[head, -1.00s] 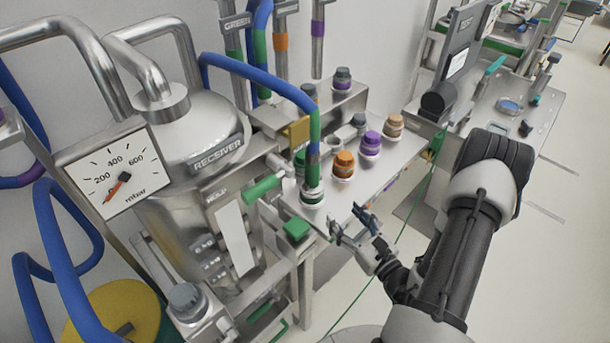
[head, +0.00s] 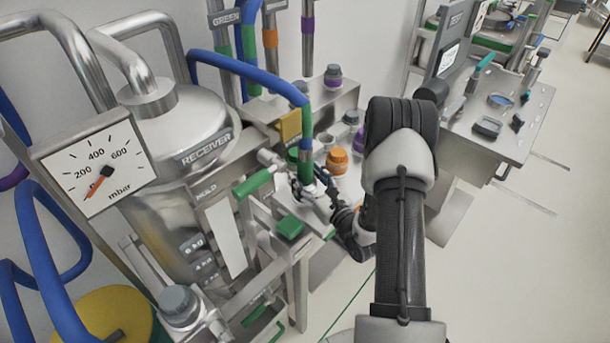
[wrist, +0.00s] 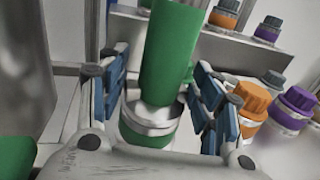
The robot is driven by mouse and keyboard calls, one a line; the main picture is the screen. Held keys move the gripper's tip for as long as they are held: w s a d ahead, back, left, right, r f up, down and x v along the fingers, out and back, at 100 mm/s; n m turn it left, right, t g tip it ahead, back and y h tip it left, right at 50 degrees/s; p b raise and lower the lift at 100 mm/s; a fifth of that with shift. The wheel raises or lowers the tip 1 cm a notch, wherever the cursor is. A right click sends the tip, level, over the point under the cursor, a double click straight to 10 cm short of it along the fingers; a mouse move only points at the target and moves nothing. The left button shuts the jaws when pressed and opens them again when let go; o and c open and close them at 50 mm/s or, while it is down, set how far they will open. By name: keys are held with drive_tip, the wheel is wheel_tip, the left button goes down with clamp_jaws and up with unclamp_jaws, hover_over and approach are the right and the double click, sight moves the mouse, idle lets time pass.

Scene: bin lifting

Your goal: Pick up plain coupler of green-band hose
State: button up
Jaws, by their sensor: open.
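The blue hose (head: 268,78) with a green band (head: 307,122) curves down to its lower end beside the receiver. In the wrist view the green band (wrist: 168,55) runs down into a plain metal coupler (wrist: 148,118), with another green ring below it. My gripper (head: 312,190) is at this lower end in the head view. In the wrist view my gripper (wrist: 160,100) is open, with one blue-padded finger on each side of the coupler. A gap shows on the right; contact on the left is hard to tell. My arm hides part of the bench in the head view.
An orange-capped fitting (head: 337,160) stands just right of the coupler. Orange (wrist: 255,97) and purple (wrist: 294,103) caps show close to the right finger. A green handle (head: 254,183) and the receiver (head: 190,130) are on the left.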

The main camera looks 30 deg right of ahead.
drive_tip(key=shift+w, duration=0.75)
drive_tip(key=shift+c, duration=0.4)
drive_tip(key=c, duration=1.3)
drive_tip(key=shift+r, duration=0.15)
wheel_tip(320, 180, up, 20)
drive_tip(key=p, duration=0.6)
